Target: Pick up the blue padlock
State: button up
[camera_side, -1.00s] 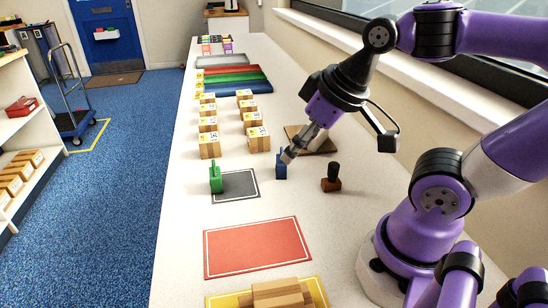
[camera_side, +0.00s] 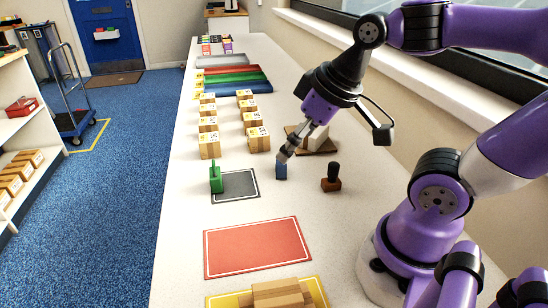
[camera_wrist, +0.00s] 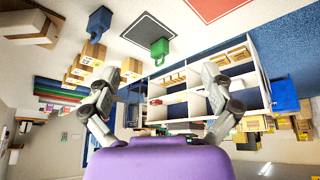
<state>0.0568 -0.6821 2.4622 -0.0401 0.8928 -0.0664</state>
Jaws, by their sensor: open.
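The blue padlock (camera_side: 281,173) stands upright on the pale worktop, between the dark grey mat and the brown stamp. In the side view my gripper (camera_side: 283,155) slants down from the upper right, its fingertips over the padlock's top and hiding its shackle. I cannot tell whether they touch. In the wrist view my gripper (camera_wrist: 162,72) is open, with nothing seen gripped between its fingers. There the blue padlock (camera_wrist: 98,23) is at the upper left, outside the space between the fingers. A green padlock (camera_side: 216,180) stands at the left edge of the grey mat.
A brown stamp (camera_side: 331,179) stands just right of the padlock. Several small cartons (camera_side: 258,140) stand in rows behind it. A wooden board (camera_side: 325,147) with a pale item lies behind right.

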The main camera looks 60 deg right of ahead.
jog(key=w+d+f+n+g, duration=0.1)
jog(key=w+d+f+n, duration=0.2)
jog(key=w+d, duration=0.25)
jog(key=n+y, duration=0.2)
jog(key=n, duration=0.1)
send_near(281, 166)
jog(key=w+d, duration=0.1)
jog(key=d, duration=0.1)
jog(key=shift+g+y, duration=0.3)
jog(key=x, duration=0.9)
jog(key=d+x, duration=0.1)
jog(key=shift+w+a+f, duration=0.15)
jog(key=shift+w+f, duration=0.2)
jog(key=shift+f, duration=0.05)
jog(key=c, duration=1.5)
